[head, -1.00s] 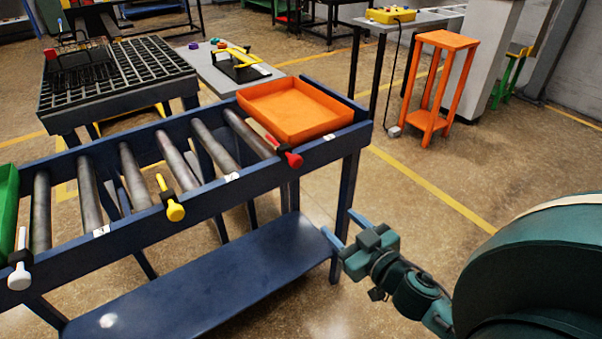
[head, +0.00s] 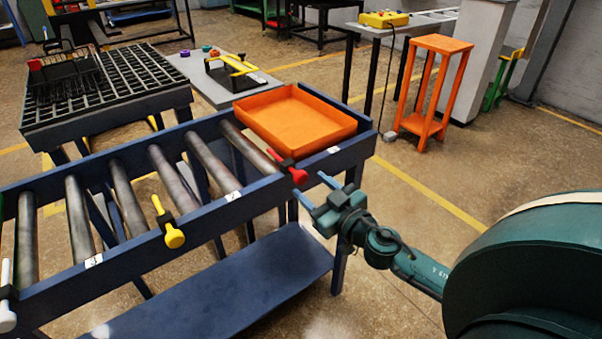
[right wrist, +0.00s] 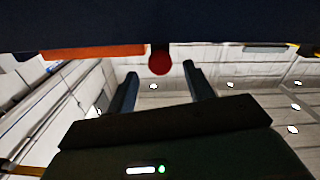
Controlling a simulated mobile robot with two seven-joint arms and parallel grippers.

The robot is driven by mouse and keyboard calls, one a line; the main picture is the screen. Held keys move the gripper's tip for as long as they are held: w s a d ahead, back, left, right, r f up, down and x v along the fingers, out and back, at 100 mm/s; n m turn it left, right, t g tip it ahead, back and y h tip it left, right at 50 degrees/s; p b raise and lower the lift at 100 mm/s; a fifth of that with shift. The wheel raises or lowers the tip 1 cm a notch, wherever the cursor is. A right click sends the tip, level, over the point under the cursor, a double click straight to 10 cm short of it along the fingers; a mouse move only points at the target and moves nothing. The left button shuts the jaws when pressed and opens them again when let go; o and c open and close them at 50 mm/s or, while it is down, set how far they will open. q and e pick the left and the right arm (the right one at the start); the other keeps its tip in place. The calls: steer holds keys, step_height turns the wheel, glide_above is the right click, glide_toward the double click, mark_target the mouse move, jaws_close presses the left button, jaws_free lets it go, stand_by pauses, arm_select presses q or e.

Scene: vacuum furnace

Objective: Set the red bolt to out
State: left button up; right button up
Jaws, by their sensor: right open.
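The red bolt (head: 288,168) sits on the front rail of the blue roller table, near its right end, with its round red knob sticking out past the rail toward me. Its rod lies across the rail top beside the orange tray. In the right wrist view the red knob (right wrist: 160,62) shows ahead of the fingers, between their tips in the picture. My right gripper (head: 314,189) is open and empty, in front of the rail, a little right of and below the knob, apart from it. My left gripper is not in view.
The blue roller table (head: 120,250) has a yellow bolt (head: 168,224) and a white bolt (head: 6,300) farther left on its rail. An orange tray (head: 345,128) stands at its right end. An orange stand (head: 436,85) is behind right.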

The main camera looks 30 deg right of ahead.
mark_target(304, 180)
steer(key=shift+w+a+p, duration=0.15)
steer(key=shift+w+p, duration=0.05)
steer(key=shift+w, duration=1.05)
steer(key=shift+w+a+p, duration=0.1)
steer(key=shift+w+p, duration=0.05)
steer(key=shift+w, duration=1.05)
steer(key=shift+c, duration=0.3)
jaws_close()
